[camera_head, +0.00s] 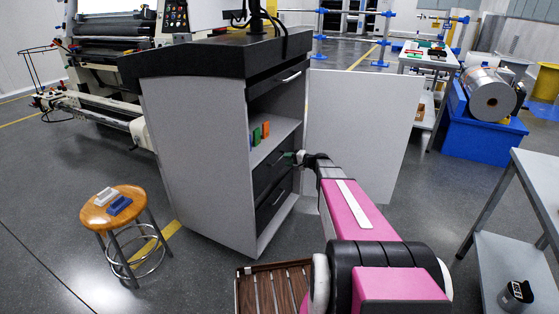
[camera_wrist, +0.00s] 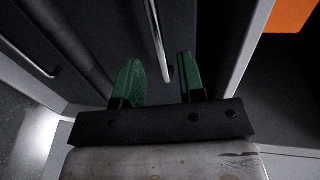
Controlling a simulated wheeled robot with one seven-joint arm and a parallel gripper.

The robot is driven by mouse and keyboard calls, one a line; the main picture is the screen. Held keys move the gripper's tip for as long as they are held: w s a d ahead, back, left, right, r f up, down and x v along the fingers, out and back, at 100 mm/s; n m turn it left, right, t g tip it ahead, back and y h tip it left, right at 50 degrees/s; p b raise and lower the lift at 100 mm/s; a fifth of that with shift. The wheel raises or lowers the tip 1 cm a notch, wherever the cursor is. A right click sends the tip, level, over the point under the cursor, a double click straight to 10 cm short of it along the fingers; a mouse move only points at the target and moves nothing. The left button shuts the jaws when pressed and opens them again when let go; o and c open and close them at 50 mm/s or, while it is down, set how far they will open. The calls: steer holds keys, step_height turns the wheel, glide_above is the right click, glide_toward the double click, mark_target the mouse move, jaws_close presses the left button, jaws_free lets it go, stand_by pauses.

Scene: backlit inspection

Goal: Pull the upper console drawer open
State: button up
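The console (camera_head: 200,150) stands at the centre, with two dark drawers low in its open front. The upper console drawer (camera_head: 265,172) looks shut; my gripper (camera_head: 299,157) is at its front and partly covers it. In the wrist view my gripper (camera_wrist: 160,66) has its two green fingers apart. The upper drawer's bar handle (camera_wrist: 156,38) lies in the gap between them, with space on both sides. I cannot tell how deep it sits between the fingers. The lower drawer (camera_head: 272,203) is shut below, and its handle (camera_wrist: 32,46) shows at left in the wrist view.
A grey door panel (camera_head: 360,135) stands open right of the drawers, close to my arm. Coloured blocks stand on the shelf (camera_head: 283,129) above. A stool (camera_head: 113,207) is at left, a slatted crate (camera_head: 272,290) in front, and a grey table (camera_head: 535,185) at right.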

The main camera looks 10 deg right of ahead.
mark_target(279, 159)
steer(key=shift+x, duration=2.6)
jaws_close()
